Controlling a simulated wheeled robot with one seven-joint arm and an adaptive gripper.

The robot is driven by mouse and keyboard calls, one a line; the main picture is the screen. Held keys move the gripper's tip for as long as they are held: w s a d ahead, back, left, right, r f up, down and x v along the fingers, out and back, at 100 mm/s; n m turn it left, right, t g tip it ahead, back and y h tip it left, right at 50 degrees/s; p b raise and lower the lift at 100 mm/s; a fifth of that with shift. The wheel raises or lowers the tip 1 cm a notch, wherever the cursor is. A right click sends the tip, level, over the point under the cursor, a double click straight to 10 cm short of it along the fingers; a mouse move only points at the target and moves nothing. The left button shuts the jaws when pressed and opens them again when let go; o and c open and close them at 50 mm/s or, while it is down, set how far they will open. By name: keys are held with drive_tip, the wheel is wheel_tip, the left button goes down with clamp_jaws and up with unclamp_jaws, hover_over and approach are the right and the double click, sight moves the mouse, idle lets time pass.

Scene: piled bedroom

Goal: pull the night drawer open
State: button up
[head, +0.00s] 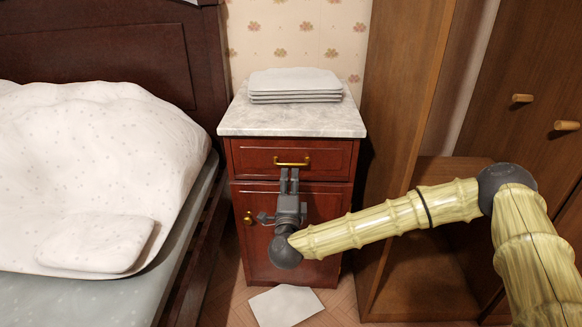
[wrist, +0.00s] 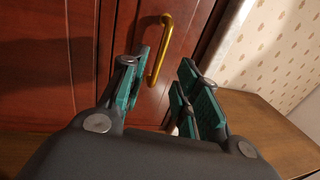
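The night drawer (head: 254,162) is the dark red top front of the bedside cabinet, and it looks shut. Its brass bar handle (head: 292,163) runs level across its middle. The handle also shows in the wrist view (wrist: 160,50), slanting in the upper middle. My gripper (head: 289,174) is in front of the cabinet, its fingertips just below or at the handle. In the wrist view my gripper (wrist: 165,88) has its teal-padded fingers apart, with nothing held. The handle's near end lies in the gap, closer to the left finger. Whether it touches is unclear.
The marble top (head: 290,120) carries a stack of white folded cloths (head: 295,84). A lower door (head: 310,250) has a round brass knob (head: 248,218). A bed (head: 90,180) stands at left, an open wooden wardrobe (head: 400,110) at right. A white sheet (head: 285,305) lies on the floor.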

sight(291, 165)
drive_tip(key=shift+w+r+b, duration=0.1)
drive_tip(key=shift+w+r, duration=0.1)
drive_tip(key=shift+w, duration=0.95)
drive_tip(key=shift+w+r+b, duration=0.15)
drive_tip(key=shift+w+r, duration=0.1)
drive_tip(key=shift+w, duration=0.9)
drive_tip(key=shift+w+r+b, duration=0.1)
drive_tip(key=shift+w+r, duration=0.1)
drive_tip(key=shift+w, duration=0.95)
clamp_jaws()
